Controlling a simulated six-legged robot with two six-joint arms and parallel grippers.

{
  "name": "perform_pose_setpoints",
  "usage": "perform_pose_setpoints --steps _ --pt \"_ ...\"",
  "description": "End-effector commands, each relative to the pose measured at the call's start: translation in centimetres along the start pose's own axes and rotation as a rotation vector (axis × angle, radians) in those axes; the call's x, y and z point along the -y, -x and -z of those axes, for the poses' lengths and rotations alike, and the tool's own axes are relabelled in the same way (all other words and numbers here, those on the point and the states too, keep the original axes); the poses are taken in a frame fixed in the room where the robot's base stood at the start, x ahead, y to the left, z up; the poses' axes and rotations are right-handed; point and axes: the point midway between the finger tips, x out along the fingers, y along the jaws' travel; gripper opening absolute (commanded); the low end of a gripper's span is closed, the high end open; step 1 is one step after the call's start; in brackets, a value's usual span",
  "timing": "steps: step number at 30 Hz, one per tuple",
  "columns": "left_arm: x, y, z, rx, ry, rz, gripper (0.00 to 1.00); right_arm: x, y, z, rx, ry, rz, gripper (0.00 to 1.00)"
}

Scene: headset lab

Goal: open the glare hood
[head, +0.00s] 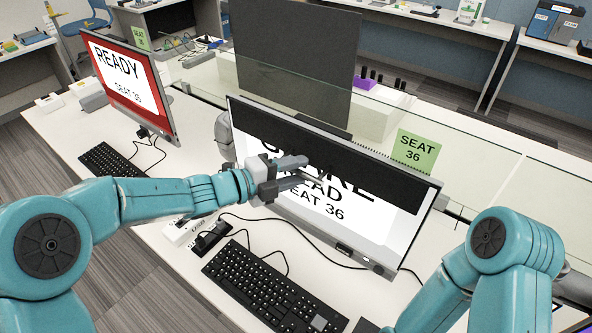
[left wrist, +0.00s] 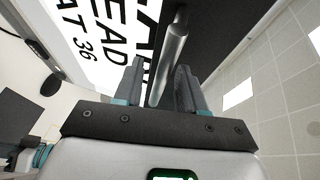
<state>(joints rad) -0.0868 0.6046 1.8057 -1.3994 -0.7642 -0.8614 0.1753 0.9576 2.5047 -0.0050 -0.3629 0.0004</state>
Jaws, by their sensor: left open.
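The glare hood (head: 395,188) is a dark flap hanging over the upper part of the middle monitor's screen (head: 372,232), covering some of its large letters. In the left wrist view the dark panel (left wrist: 216,62) fills the upper middle, with a grey rounded bar (left wrist: 172,52) along its edge. My left gripper (head: 303,170) is in front of the screen, towards its left side. In the left wrist view its open fingers (left wrist: 160,72) stand on either side of the bar; I cannot tell whether they touch it. My right gripper is outside the view.
A second monitor (head: 130,85) reading READY stands at the left. A keyboard (head: 270,290) lies on the white desk before the middle monitor, with cables and a small black device (head: 212,237) beside it. A glass divider (head: 480,160) and a green SEAT 36 card (head: 416,152) are behind.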

Motion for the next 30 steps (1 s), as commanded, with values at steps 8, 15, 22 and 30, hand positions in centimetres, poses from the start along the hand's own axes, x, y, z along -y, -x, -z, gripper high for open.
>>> perform_pose_setpoints --steps 8,15,22,30 --pt "0.06 -0.65 0.01 0.0 -0.001 0.001 0.4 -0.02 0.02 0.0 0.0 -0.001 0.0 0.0" --pt "0.04 -0.61 0.01 -0.001 0.0 0.0 0.0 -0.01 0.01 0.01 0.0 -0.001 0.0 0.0" --pt "0.05 -0.58 0.14 -0.003 -0.001 0.001 0.0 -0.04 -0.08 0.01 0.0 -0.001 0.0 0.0" --pt "0.19 -0.38 0.34 -0.007 -0.002 0.001 0.0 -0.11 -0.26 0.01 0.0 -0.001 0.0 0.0"
